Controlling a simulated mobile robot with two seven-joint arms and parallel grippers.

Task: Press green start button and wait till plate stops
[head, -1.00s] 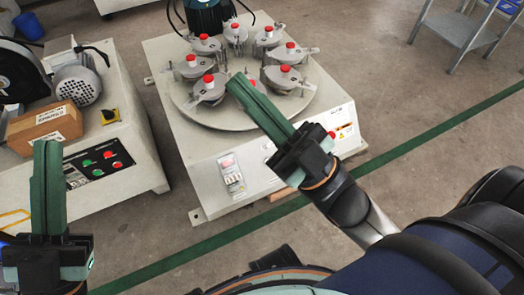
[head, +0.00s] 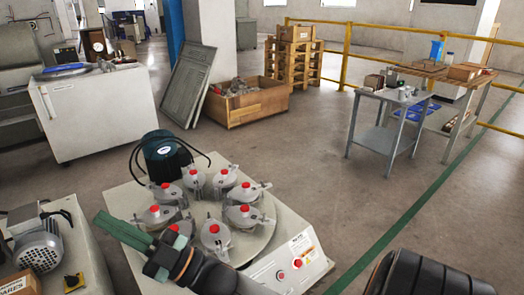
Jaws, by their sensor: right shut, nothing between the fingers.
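The test machine (head: 120,198) stands at the lower centre in the head view. Its round grey plate (head: 262,236) carries several metal holders with red knobs. A larger red button (head: 297,263) and a smaller red one (head: 281,275) are on the machine's front right. I see no green button; part of the machine's front is hidden by my right arm or outside the picture. My right gripper (head: 108,222), with green fingers, is shut and empty. It appears over the machine's left front, left of the plate. My left gripper is out of view.
A white cabinet (head: 100,108) and a wooden crate (head: 245,102) are behind. A metal table (head: 388,135) is at the right. Open floor lies between.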

